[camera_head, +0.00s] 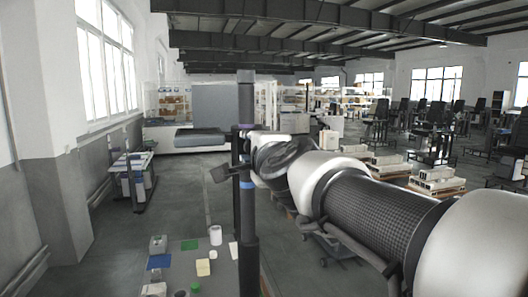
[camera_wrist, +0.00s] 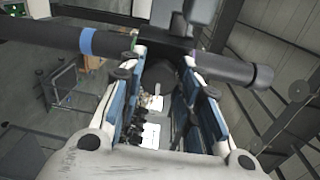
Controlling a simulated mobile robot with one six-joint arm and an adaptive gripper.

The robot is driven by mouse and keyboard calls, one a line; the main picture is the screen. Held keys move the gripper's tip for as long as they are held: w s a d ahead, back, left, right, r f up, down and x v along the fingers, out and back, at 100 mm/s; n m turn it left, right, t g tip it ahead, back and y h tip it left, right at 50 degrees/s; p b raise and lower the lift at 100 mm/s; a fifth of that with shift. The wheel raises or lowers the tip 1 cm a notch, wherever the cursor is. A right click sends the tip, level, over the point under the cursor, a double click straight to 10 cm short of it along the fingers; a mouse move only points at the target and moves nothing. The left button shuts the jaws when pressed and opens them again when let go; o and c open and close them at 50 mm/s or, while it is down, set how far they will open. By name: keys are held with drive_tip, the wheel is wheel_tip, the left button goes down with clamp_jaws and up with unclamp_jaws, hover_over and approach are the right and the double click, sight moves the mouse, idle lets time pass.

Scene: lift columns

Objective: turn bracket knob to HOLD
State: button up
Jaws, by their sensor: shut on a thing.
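A black upright lift column (camera_head: 248,240) with a blue ring stands in front of my arm in the head view. In the wrist view the column (camera_wrist: 40,33) runs sideways across the top, with its blue ring at the left. A dark rounded knob (camera_wrist: 160,76) sits against the column's bracket, between the fingers of my gripper (camera_wrist: 169,66). The fingers have blue inner pads and are shut on the knob from both sides. The knob's pointer and any HOLD mark cannot be made out. In the head view my arm and the column mostly hide the gripper and knob.
A grey table (camera_head: 185,268) with small boxes, coloured cards and a white cylinder (camera_head: 215,235) lies at the column's lower left. A side bench (camera_head: 132,160) stands by the left wall. Pallets with pale boxes (camera_head: 437,180) are on the right. The floor aisle behind is clear.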

drive_tip(key=shift+r+m, duration=0.1)
drive_tip(key=shift+m, duration=0.4)
drive_tip(key=o, duration=1.1)
drive_tip(key=shift+c, duration=0.2)
